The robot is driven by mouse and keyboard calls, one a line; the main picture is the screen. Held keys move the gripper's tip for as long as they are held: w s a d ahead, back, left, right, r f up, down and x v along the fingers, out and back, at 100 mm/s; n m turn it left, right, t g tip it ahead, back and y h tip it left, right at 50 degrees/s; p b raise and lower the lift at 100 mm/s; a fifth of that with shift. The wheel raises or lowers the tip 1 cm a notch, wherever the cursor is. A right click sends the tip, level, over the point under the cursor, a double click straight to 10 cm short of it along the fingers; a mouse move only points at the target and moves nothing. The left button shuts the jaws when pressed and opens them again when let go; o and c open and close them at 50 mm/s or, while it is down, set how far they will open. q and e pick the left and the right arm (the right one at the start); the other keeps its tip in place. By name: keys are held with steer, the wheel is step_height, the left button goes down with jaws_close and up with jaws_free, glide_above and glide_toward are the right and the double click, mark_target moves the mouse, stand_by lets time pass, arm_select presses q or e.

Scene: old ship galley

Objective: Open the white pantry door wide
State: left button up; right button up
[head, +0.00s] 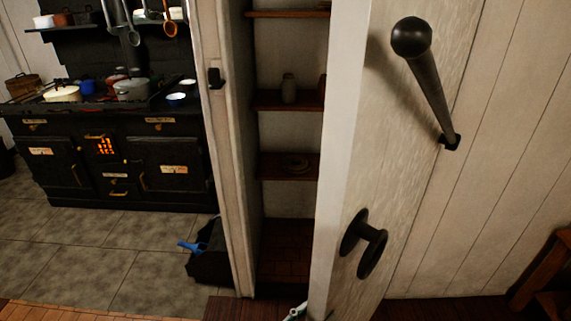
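The white pantry door (385,150) stands open, its narrow edge (338,170) turned toward me. A black knob (373,244) sits low on its visible face. A black rod with a ball end (412,38) sticks out higher up on the same face. Left of the door, the opening shows the pantry's wooden shelves (285,100), with a small jar (288,88) on one of them. The door hides the right part of the pantry. The white door frame (215,150) carries a black catch (214,78). Neither of my grippers shows.
A black stove (115,160) with pots stands at the back left. A dark box (208,262) with a blue-handled tool sits on the floor by the frame. A wooden piece of furniture (545,270) stands at the lower right. The tiled floor (80,250) at left is clear.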

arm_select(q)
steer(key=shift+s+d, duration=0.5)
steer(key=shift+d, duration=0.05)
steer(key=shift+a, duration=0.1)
